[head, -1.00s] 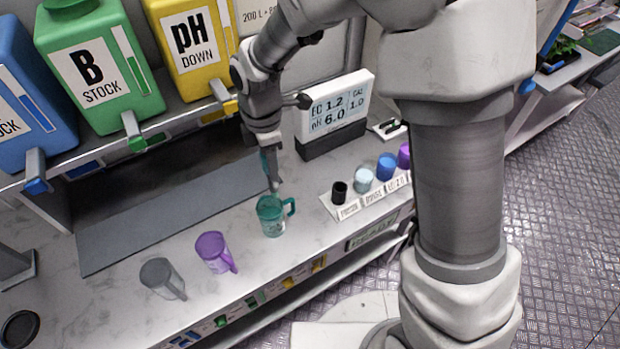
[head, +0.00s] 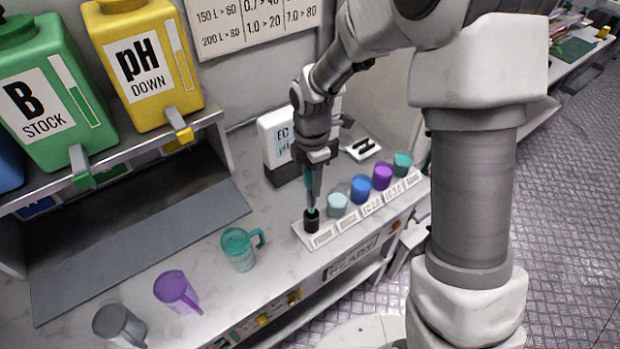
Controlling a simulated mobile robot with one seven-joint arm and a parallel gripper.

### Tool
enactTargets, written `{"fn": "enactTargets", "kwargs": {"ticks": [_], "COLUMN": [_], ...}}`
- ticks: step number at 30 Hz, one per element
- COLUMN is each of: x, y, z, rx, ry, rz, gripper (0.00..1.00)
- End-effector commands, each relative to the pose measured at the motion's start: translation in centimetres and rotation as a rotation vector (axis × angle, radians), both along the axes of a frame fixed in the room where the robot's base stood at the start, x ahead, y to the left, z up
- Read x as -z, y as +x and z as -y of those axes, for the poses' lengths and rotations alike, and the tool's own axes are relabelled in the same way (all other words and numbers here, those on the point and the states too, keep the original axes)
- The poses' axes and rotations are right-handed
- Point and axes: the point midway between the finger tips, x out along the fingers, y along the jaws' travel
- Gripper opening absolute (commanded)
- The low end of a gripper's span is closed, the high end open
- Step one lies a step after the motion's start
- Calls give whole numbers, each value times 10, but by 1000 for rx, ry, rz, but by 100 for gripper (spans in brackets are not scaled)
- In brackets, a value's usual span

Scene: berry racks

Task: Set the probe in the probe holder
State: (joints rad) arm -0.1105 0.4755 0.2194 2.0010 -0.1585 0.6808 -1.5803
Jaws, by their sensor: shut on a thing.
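My gripper (head: 314,178) is shut on the probe (head: 309,193), a thin stick with a teal part, held close to upright. The small black cup (head: 312,222), which looks like the probe holder, stands at the left end of the labelled white strip (head: 362,209). The probe's lower end is at the mouth of this cup. I cannot tell whether the tip is inside it or just above it. My gripper's fingers hide part of the probe.
Pale, blue, purple and teal cups stand on the strip, right of the black cup. A teal mug (head: 238,250), a purple mug (head: 177,292) and a grey mug (head: 118,326) stand to the left. A white meter display (head: 277,138) is behind my gripper.

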Motion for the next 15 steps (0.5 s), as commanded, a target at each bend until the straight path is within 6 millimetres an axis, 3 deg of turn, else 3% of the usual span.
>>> {"fn": "enactTargets", "kwargs": {"ticks": [15], "x": [50], "y": [0], "z": [0], "rx": [2], "ry": [0], "rz": [-1], "gripper": [0]}}
